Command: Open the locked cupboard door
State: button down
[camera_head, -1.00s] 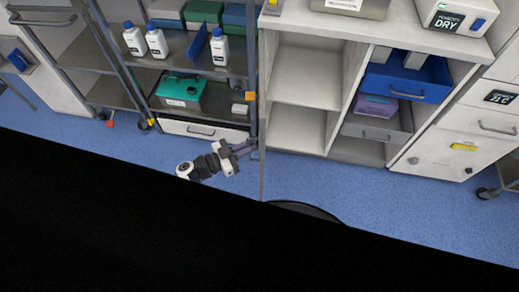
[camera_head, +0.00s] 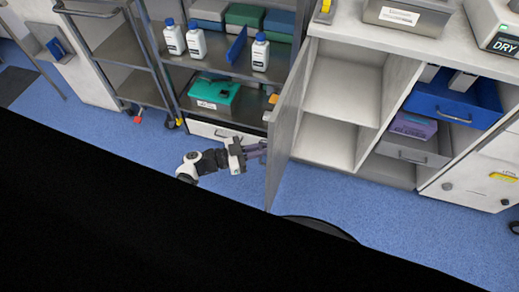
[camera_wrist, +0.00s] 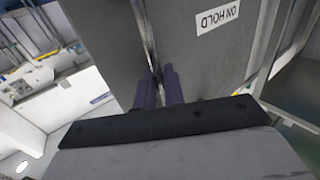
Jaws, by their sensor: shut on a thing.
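The cupboard door (camera_head: 285,140) is a pale grey panel swung out from the left side of the cupboard (camera_head: 345,90), whose front stands open on empty shelves. In the wrist view the door (camera_wrist: 205,65) carries an upside-down "ON HOLD" label (camera_wrist: 218,17). My gripper (camera_head: 262,148) is at the left, outer side of the door. In the wrist view its dark purple fingers (camera_wrist: 160,85) are shut on the upright metal door handle (camera_wrist: 151,40). The fingertips are partly hidden in the head view. No lock can be made out.
A shelf rack (camera_head: 215,70) with white bottles and a green-lidded box (camera_head: 214,94) stands left of the door, close behind my gripper. Blue floor (camera_head: 120,160) is open to the left. A blue drawer (camera_head: 455,100) sticks out at right.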

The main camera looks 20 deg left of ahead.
jog(key=shift+w+r, duration=0.1)
jog(key=shift+w, duration=0.05)
jog(key=c, duration=1.6)
grip_release()
jog(key=shift+d, duration=0.1)
jog(key=shift+c, duration=0.2)
jog(key=b+v, duration=0.3)
jog(key=v, duration=1)
jog(key=shift+s+a+b, duration=0.25)
jog(key=shift+a+b, duration=0.1)
